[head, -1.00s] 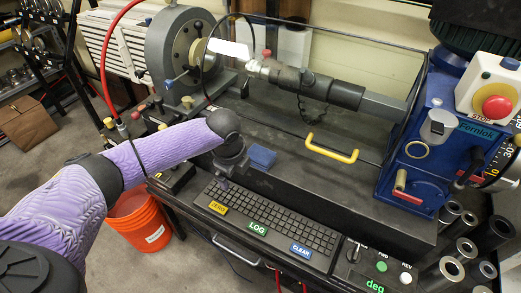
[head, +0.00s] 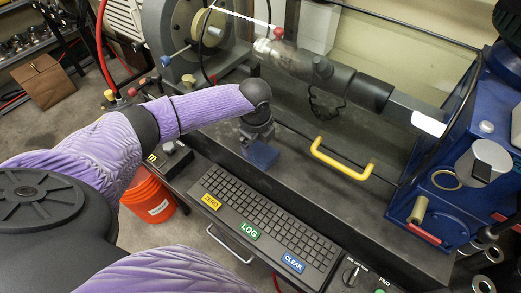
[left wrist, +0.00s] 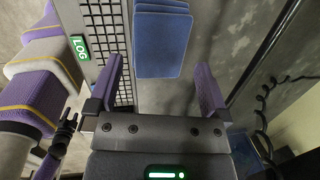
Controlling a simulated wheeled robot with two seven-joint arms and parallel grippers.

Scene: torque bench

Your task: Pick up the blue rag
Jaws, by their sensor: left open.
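The blue rag (head: 262,154) lies folded on the dark bench top, behind the keyboard. In the left wrist view the rag (left wrist: 162,40) shows as a flat blue stack of layers, ahead of my fingertips and roughly centred between their lines. My left gripper (left wrist: 160,78) is open, with nothing between its fingers. In the head view the left gripper (head: 258,136) is above the rag and hides part of it; its fingers are hard to make out there. My right gripper is not in view.
A keyboard (head: 268,217) with ZERO, LOG and CLEAR labels lies in front of the rag. A yellow handle (head: 342,161) stands to the right. Behind are the shaft (head: 330,72) and grey chuck housing (head: 172,45). An orange bucket (head: 148,197) stands on the floor at left.

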